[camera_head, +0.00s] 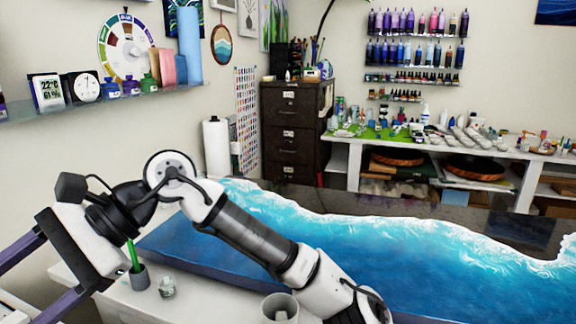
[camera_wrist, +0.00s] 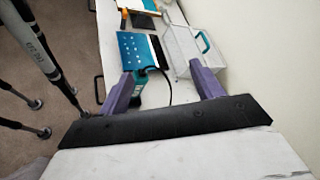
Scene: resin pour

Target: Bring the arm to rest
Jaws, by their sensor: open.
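My arm (camera_head: 240,230) is folded across the front of the head view, with its elbow raised. My gripper (camera_head: 20,282) is at the left edge of that view, pointing left, with purple fingers spread and their tips cut off by the frame. In the wrist view my gripper (camera_wrist: 163,88) is open, and nothing is held between its fingers. Past the fingers, a teal tool (camera_wrist: 138,94) with a black cord, a teal and white panel (camera_wrist: 138,50) and a clear box (camera_wrist: 190,50) with a teal handle rest on a white bench.
A blue resin wave table (camera_head: 400,265) fills the right foreground. A grey cup (camera_head: 280,307), a small glass jar (camera_head: 167,287) and a grey pot (camera_head: 138,278) stand near my arm. A shelf (camera_head: 100,100) runs along the left wall. Floor shows left of the bench in the wrist view.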

